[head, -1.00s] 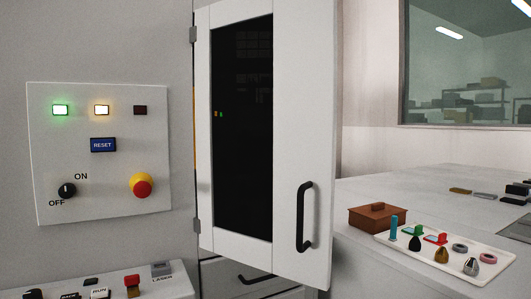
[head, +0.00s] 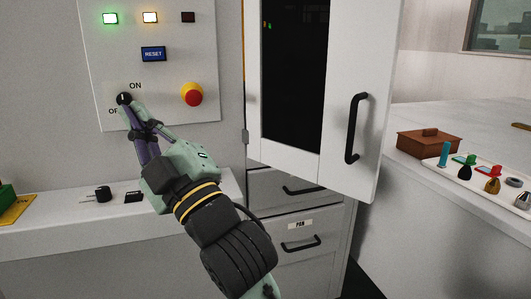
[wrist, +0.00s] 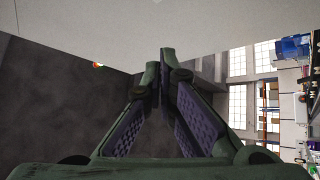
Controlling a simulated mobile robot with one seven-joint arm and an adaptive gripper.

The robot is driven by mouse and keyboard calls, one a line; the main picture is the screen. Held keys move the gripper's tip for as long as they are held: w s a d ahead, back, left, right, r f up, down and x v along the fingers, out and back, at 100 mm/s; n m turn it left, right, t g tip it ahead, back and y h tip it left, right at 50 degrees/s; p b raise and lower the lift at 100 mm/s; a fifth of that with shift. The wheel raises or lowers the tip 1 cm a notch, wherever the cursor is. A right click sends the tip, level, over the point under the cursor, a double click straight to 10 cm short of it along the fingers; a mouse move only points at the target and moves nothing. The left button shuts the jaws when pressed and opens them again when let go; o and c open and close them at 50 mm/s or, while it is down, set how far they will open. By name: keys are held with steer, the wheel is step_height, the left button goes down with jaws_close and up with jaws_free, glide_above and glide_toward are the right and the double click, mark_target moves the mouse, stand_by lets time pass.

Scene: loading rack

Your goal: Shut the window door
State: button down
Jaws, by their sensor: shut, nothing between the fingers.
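The window door (head: 375,100) is a white framed panel with a dark glass pane (head: 291,85). It stands swung open, angled out from the cabinet, with hinges on its left edge. Its black bar handle (head: 354,128) is on the right part of the door. My gripper (head: 135,118) is shut and empty, well left of the door. Its fingertips are at or just in front of the black ON/OFF knob (head: 124,98); I cannot tell whether they touch. In the wrist view the closed fingers (wrist: 167,62) point at a pale surface, and the door is not recognisable.
The control panel (head: 205,60) carries lamps, a blue RESET button (head: 153,54) and a red stop button (head: 192,95). A ledge (head: 60,228) runs below it. Drawers (head: 300,225) sit under the door. A counter at right holds a brown box (head: 428,144) and a tray (head: 470,178).

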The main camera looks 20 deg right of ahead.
steer(key=s+d+f+m+h, duration=0.1)
steer(key=s+d+f+h, duration=0.3)
steer(key=d, duration=0.6)
steer(key=s+d+f+m+h, duration=0.1)
steer(key=d+h, duration=0.6)
steer(key=d, duration=0.4)
steer(key=s+d+f+g+h, duration=0.2)
steer(key=s+d+f+h, duration=0.1)
steer(key=s+d, duration=0.3)
steer(key=s+d+f+g+h, duration=0.2)
steer(key=s+d+h, duration=0.1)
steer(key=s+d, duration=0.3)
steer(key=p, duration=0.3)
glide_toward(364, 148)
steer(key=w+a, duration=0.2)
steer(key=w, duration=0.1)
steer(key=shift+w+d+r, duration=0.1)
steer(key=shift+w+d, duration=0.15)
steer(key=shift+d, duration=0.3)
steer(key=shift+w+d+r, duration=0.1)
steer(key=shift+w+d, duration=0.1)
steer(key=shift+d, duration=0.35)
steer(key=shift+w+d+f+p, duration=0.1)
steer(key=shift+w+d+p, duration=0.25)
steer(key=shift+d, duration=0.15)
